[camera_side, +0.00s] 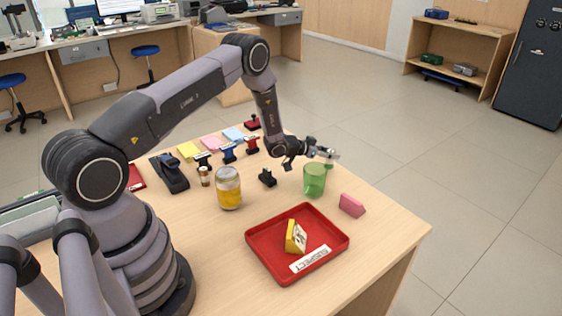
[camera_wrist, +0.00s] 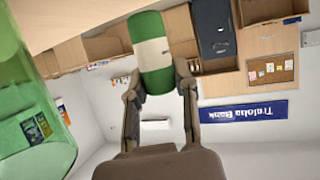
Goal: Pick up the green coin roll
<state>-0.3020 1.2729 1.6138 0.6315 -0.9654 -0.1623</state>
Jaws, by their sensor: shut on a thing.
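The green coin roll (camera_wrist: 152,52), green with a white band, is between the two fingers of my gripper (camera_wrist: 158,88) in the wrist view. The fingers are shut on it near one end, and the other end sticks out past the tips. In the side view my gripper (camera_side: 318,152) is above the table, just over the rim of the green translucent cup (camera_side: 314,181). The roll is small there and partly hidden by the fingers. The cup also shows large at the left of the wrist view (camera_wrist: 25,110), beside the gripper.
A red tray (camera_side: 262,263) with a yellow wedge (camera_side: 295,236) and a "SUSPECT" label stands in front. A pink block (camera_side: 352,205) is right of the cup. A yellow jar (camera_side: 228,188), a small black stamp (camera_side: 267,178) and several other stamps stand left.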

